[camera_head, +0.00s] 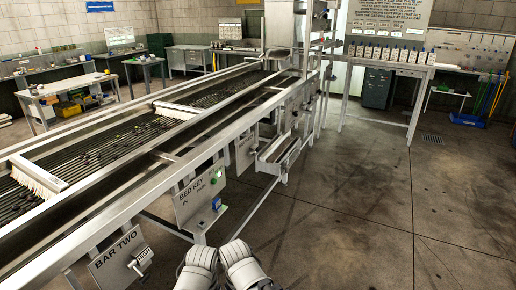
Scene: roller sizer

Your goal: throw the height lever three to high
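The roller sizer (160,172), a long metal machine, runs from the lower left to the back centre. A plate marked BAR TWO (112,262) with a small lever (139,261) hangs on its near side at the lower left. A plate marked BED KEY (198,193) is further along. A further plate (246,150) hangs beyond it, too small to read. No lever marked three can be made out. Two white rounded parts of my arms show at the bottom centre, apart from the machine. My gripper fingers do not show.
The concrete floor right of the machine is clear. A metal chute (279,156) juts out from the machine's side. A blue tub with brooms (468,119) is at the far right.

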